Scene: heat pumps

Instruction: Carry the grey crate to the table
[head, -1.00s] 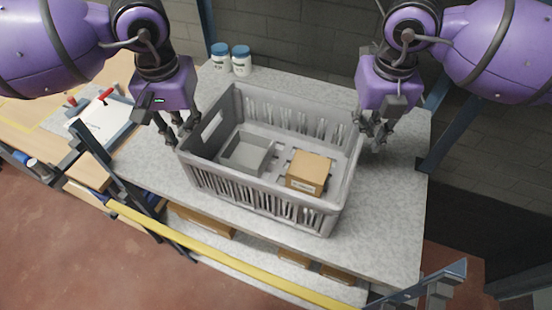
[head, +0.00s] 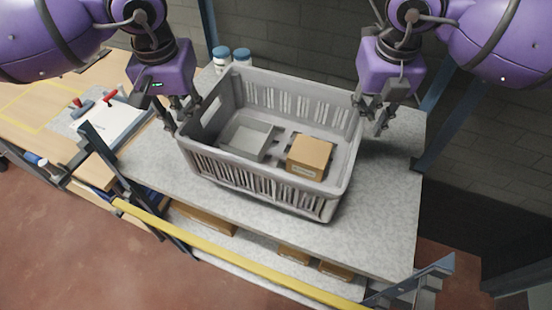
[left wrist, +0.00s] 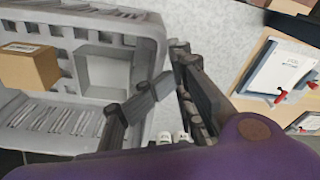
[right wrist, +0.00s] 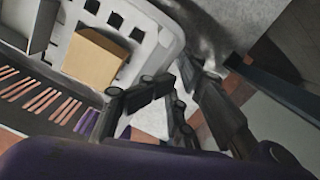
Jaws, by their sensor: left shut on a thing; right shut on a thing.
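The grey crate (head: 262,184) is in the middle of the head view, just above the speckled grey worktop (head: 395,215) and roughly level. Inside it are a small grey open box (head: 247,139) and a brown carton (head: 309,157). My left gripper (head: 183,113) is shut on the crate's left end wall. My right gripper (head: 376,116) is shut on its right end wall. The left wrist view shows the crate's rim (left wrist: 150,65) beside the fingers. The right wrist view shows its rim (right wrist: 166,36) and the carton (right wrist: 94,58). The fingertips are partly hidden by the walls.
White jars with blue lids (head: 242,57) stand behind the crate. A yellow rail (head: 235,258) runs along the front. Brown boxes (head: 205,218) lie on a lower shelf. A brick wall is behind.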

